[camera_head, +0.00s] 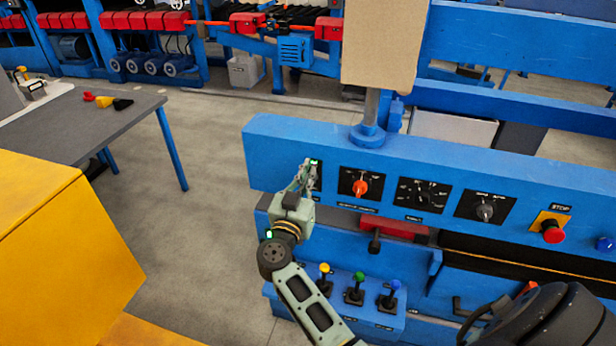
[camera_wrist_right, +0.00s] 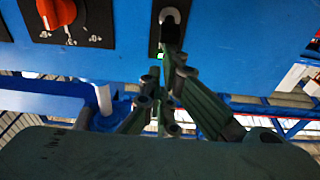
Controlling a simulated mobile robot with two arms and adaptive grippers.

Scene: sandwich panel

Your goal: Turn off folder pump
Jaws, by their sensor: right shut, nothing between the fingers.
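The blue control panel (camera_head: 270,145) runs across the right half of the head view. My right gripper (camera_head: 309,168) is shut and empty at the panel's leftmost small black switch plate. A green light (camera_head: 314,162) shows at the fingertips, which hide most of the plate. In the right wrist view, my right gripper (camera_wrist_right: 170,55) points at a small black and silver switch (camera_wrist_right: 171,22). I cannot tell whether the fingers touch it. A red knob (camera_head: 360,187) sits beside it; it also shows in the right wrist view (camera_wrist_right: 56,12).
Two dark knobs (camera_head: 424,194) (camera_head: 486,211) and a red stop button (camera_head: 553,232) lie further right. Yellow, green and blue levers (camera_head: 358,285) stand below. A grey table (camera_head: 70,130) and a yellow cabinet (camera_head: 60,250) stand left. The floor between is clear.

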